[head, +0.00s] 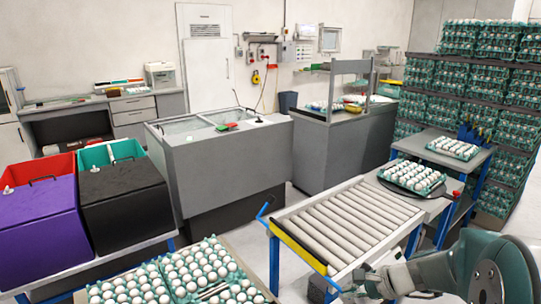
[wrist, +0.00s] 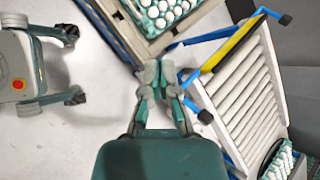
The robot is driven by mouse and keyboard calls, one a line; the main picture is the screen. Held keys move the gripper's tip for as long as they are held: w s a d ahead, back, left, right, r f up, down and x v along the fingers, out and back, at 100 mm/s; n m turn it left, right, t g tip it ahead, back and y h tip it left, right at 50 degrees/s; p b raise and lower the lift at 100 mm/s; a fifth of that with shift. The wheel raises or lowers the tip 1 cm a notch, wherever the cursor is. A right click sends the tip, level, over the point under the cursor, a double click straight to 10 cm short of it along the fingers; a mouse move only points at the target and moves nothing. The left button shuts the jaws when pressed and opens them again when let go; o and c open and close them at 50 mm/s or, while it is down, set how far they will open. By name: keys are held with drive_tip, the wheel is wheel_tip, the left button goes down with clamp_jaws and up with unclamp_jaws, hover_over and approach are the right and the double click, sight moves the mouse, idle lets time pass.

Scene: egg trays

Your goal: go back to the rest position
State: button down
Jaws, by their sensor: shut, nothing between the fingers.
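My gripper (wrist: 160,68) is shut and empty in the wrist view, its fingertips together above the pale floor. In the head view my arm reaches in from the lower right corner, and my gripper (head: 362,284) is low in the frame, in front of the roller conveyor (head: 345,222). The same conveyor (wrist: 240,95) lies to the right of my gripper in the wrist view. A table with egg trays (wrist: 165,15) is beyond the fingertips.
Egg trays (head: 180,280) fill the near table at the bottom. A tray of eggs (head: 412,178) sits on a dark round plate past the conveyor, with another tray (head: 453,149) behind. Stacked egg trays (head: 490,70) stand at the right. Purple (head: 40,215) and black (head: 125,200) bins stand left.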

drive_tip(key=s+a+r+n+h, duration=0.1)
drive_tip(key=s+r+n+h, duration=0.3)
drive_tip(key=s+r+n, duration=0.2)
drive_tip(key=s+a+r+n+t+h, duration=0.1)
drive_tip(key=s+a+r+n+h, duration=0.1)
drive_tip(key=s+r+n, duration=0.4)
drive_tip(key=s+n+h, duration=0.1)
drive_tip(key=s+n, duration=0.3)
drive_tip(key=s, duration=0.4)
drive_tip(key=shift+s+a+h, duration=0.15)
drive_tip(key=shift+a+h, duration=0.05)
drive_tip(key=shift+h, duration=0.2)
